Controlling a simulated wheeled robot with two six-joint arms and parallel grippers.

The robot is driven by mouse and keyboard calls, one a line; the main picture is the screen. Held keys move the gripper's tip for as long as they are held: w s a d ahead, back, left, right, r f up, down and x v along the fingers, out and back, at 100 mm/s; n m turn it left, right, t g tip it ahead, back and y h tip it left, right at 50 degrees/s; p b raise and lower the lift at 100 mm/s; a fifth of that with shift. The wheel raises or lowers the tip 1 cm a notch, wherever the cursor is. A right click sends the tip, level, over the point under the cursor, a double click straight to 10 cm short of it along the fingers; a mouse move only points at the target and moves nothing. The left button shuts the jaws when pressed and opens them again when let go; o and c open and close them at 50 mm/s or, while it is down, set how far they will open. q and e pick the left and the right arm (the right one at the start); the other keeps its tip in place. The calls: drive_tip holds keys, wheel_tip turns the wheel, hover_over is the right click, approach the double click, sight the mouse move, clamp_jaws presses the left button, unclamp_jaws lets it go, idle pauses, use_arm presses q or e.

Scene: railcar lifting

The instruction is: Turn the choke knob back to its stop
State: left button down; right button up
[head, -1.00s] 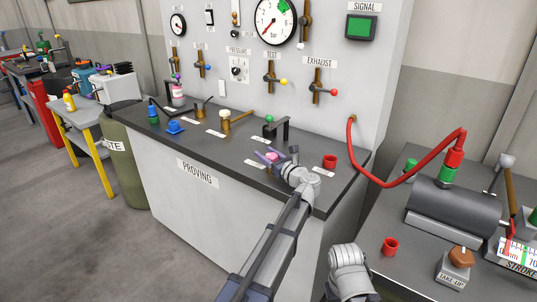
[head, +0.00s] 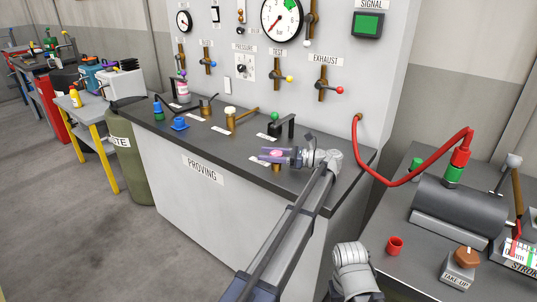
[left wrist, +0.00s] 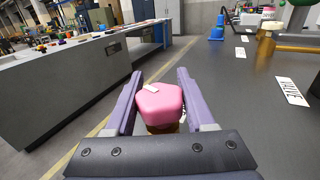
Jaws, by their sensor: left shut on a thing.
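The choke knob is pink, with a pale mark on its top, and sits on a brass stem on the dark top of the proving bench (head: 210,140). In the left wrist view the pink knob (left wrist: 160,104) is between the two purple fingers. My left gripper (head: 272,155) is shut on the knob, its fingers pointing left in the head view and partly covering the knob (head: 277,153). A white label plate (left wrist: 292,91) lies on the bench nearby; I cannot read it surely.
A brass valve with a long handle (head: 232,118) and a green-knobbed dark bracket (head: 284,127) stand behind the knob. A red hose (head: 402,183) hangs at the right, near a table with a dark cylinder (head: 458,208). The floor at left is clear.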

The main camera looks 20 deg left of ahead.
use_arm(q)
drive_tip(key=shift+s+n+g, duration=0.1)
drive_tip(key=shift+n+g, duration=0.2)
drive_tip(key=shift+g, duration=0.2)
drive_tip(key=shift+c, duration=1.3)
unclamp_jaws()
drive_tip(key=shift+w+d, duration=0.25)
drive_tip(key=shift+d, duration=1)
drive_tip(key=shift+w+d, duration=0.2)
drive_tip(key=shift+d, duration=1.1)
drive_tip(key=shift+w+d, duration=0.25)
drive_tip(key=shift+d, duration=1)
